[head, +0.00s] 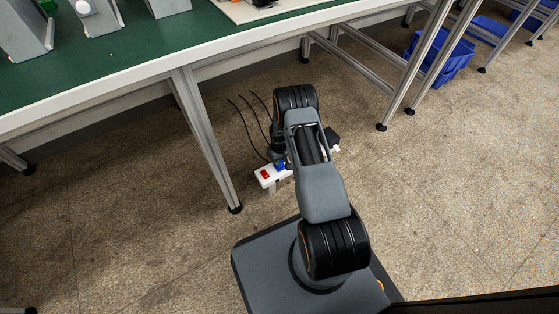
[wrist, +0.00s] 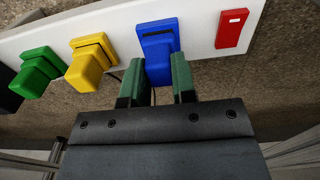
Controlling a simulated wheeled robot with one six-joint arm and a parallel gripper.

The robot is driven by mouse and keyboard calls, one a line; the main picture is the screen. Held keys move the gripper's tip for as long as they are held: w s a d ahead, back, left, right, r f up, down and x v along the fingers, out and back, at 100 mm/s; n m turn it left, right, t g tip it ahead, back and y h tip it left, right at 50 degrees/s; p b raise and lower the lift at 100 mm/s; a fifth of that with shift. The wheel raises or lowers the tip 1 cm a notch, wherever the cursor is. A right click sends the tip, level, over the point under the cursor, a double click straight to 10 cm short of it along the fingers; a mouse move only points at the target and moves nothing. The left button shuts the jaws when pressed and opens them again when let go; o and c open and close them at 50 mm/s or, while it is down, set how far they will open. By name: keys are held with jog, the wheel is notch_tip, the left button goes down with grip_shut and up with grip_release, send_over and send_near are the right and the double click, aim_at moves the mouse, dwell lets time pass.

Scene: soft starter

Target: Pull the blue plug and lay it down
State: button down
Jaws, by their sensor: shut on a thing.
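The blue plug (wrist: 158,55) sits against the white power strip (wrist: 205,28) in the wrist view, beside the red switch (wrist: 232,29). My gripper (wrist: 157,80) has its two green fingertips on either side of the plug's lower body and is shut on it. The plug's far end meets the strip; whether it is fully seated I cannot tell. In the head view the blue plug (head: 280,166) shows on the strip (head: 268,181) near the red switch (head: 265,174). My arm hides the gripper and most of the strip there.
A yellow plug (wrist: 87,64) and a green plug (wrist: 37,70) stand in the strip to the left of the blue one, with a black one at the edge. Dark cables lie behind the strip. A table leg (head: 207,140) stands left of it; floor (head: 150,230) is clear in front.

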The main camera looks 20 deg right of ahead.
jog(key=shift+r+p, duration=1.8)
jog(key=shift+r, duration=1)
